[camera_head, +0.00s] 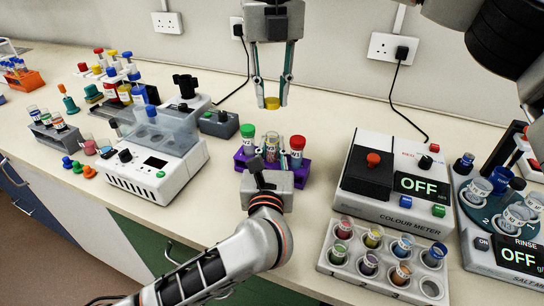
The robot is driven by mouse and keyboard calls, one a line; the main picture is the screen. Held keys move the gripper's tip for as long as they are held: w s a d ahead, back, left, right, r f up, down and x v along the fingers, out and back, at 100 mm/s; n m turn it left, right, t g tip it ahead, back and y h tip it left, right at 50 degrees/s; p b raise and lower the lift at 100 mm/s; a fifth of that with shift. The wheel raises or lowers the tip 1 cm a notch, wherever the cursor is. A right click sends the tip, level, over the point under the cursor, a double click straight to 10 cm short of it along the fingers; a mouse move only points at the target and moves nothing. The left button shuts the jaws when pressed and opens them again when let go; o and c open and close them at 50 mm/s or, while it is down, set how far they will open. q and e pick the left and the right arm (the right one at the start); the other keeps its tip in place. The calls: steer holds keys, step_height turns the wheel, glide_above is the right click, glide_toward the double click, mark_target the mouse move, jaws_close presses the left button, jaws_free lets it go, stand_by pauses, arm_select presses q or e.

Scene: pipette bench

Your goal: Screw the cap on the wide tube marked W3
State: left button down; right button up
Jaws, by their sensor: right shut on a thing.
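A purple rack (304,172) holds a green-capped tube (248,146), an uncapped clear tube (272,147) in the middle and a red-capped tube (296,153). The tube labels are too small for me to read surely, so I cannot tell which is W3. My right gripper (271,98) points down, shut on a yellow cap (271,103), which hangs above the uncapped tube, apart from it. My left gripper (270,158) is at the front of the rack, by the middle tube. Its wrist hides part of the rack, and its grip is unclear.
A colour meter (385,208) stands right of the rack, with a white tray of sample cups (330,264) before it. A rinse unit (508,262) is at far right. A white machine with a clear lid (140,180) stands left. A grey box (220,125) sits behind.

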glide_toward(272, 154)
steer(key=shift+w, duration=0.65)
steer(key=shift+f, duration=0.1)
steer(key=shift+f, duration=0.85)
steer(key=shift+f, duration=0.55)
steer(key=m, duration=3)
steer(key=shift+m, duration=0.4)
